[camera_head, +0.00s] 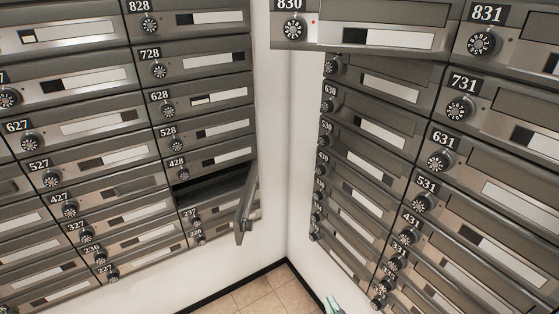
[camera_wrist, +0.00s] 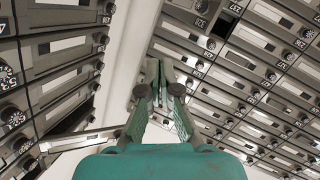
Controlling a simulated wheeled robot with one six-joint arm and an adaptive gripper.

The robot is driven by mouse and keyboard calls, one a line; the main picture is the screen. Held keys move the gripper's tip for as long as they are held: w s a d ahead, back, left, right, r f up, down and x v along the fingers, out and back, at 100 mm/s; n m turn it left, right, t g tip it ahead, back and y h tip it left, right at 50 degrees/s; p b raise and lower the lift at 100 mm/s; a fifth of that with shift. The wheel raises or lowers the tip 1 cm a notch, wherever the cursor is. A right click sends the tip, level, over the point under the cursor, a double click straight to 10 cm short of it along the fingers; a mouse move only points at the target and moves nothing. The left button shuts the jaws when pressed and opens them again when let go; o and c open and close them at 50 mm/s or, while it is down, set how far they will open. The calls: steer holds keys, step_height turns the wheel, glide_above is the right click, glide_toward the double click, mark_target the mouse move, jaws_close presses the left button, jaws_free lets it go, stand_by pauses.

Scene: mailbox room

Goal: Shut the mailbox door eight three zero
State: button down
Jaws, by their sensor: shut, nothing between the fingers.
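The mailbox door 830 (camera_head: 375,36) is at the top of the head view, at the left end of the right-hand bank. It juts out past the left edge of the doors below it and overlaps them, so it stands open. Its upper part is cut off by the frame. My gripper (camera_wrist: 159,70) is shut and empty in the wrist view, pointing toward the corner between the two banks. In the head view only a small teal piece of it shows at the bottom edge, well below door 830. I cannot pick out door 830 surely in the wrist view.
Another door (camera_head: 246,208) hangs open below 428 on the left bank, sticking out beside a dark open compartment (camera_head: 213,188). Door 831 (camera_head: 515,45) is right of 830. A white wall corner (camera_head: 284,150) separates the banks, with tiled floor (camera_head: 262,298) below.

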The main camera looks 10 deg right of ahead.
steer(key=w+a+r+n+t+y, duration=0.1)
steer(key=w+r+n, duration=0.3)
steer(key=w+r, duration=0.5)
steer(key=w+a+r+n+y, duration=0.1)
steer(key=w+r+n+y, duration=0.15)
steer(key=w+r, duration=0.7)
step_height(320, 180, up, 27)
steer(key=s+a+n+y, duration=0.2)
steer(key=n, duration=0.8)
steer(key=w+d+x, duration=0.1)
steer(key=d+x, duration=0.1)
steer(key=x, duration=1)
steer(key=shift+w+d, duration=0.15)
steer(key=shift+d, duration=0.2)
steer(key=shift+f, duration=0.1)
